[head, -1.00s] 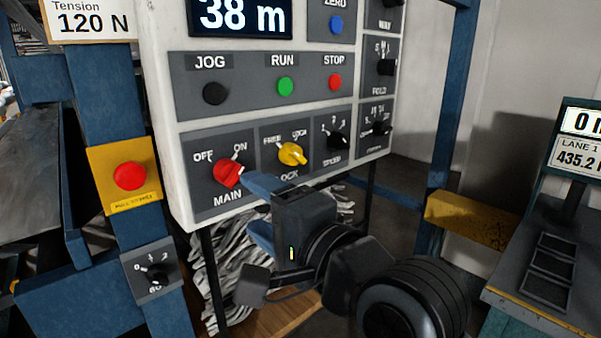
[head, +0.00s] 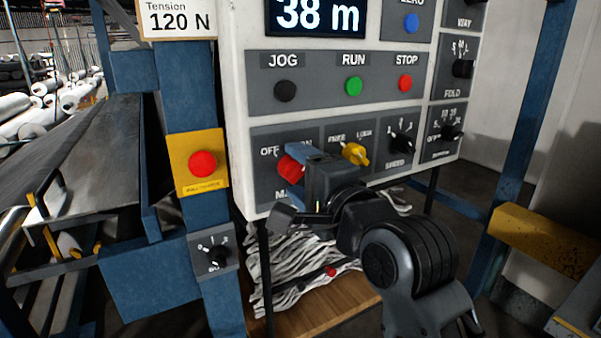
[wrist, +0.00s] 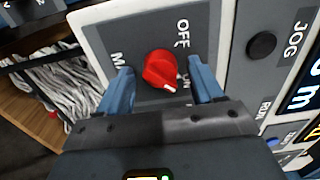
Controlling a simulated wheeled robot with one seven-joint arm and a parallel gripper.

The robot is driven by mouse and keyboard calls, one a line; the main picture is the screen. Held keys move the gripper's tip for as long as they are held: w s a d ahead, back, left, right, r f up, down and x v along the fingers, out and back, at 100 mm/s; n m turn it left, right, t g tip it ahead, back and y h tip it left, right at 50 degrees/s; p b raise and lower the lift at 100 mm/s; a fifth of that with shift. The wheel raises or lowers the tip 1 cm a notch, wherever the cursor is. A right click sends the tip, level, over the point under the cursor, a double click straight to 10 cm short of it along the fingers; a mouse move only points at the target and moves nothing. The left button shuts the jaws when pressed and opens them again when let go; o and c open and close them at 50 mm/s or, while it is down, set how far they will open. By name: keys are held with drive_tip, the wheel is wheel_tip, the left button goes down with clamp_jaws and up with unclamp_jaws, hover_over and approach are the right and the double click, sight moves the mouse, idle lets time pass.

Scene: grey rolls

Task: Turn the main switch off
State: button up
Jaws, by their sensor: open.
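The main switch is a red knob (head: 291,167) on the lower left plate of the white control panel, partly hidden by my gripper in the head view. In the wrist view the red knob (wrist: 158,68) sits between the two blue fingers of my gripper (wrist: 161,82), with a gap on each side. The gripper is open. The knob's white mark points to the lower right there, toward the ON label (wrist: 187,84) and away from the OFF label (wrist: 183,33). My gripper (head: 300,163) also shows in the head view, covering most of the ON and MAIN labels.
A yellow lock knob (head: 355,153) sits just right of the main switch. Black JOG (head: 285,90), green RUN (head: 353,86) and red STOP (head: 405,83) buttons are above. A red button on a yellow plate (head: 186,180) is on the blue post at left.

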drive_tip(key=c, duration=1.1)
drive_tip(key=shift+o, duration=0.2)
drive_tip(key=shift+n, duration=0.3)
drive_tip(key=n, duration=0.8)
drive_tip(key=shift+f+n+b, duration=0.15)
drive_tip(key=shift+n+b, duration=0.15)
drive_tip(key=shift+n, duration=0.1)
drive_tip(key=n+b, duration=0.1)
drive_tip(key=n, duration=0.3)
drive_tip(key=shift+n, duration=0.3)
drive_tip(key=shift+n+b, duration=0.75)
drive_tip(key=shift+n, duration=1.15)
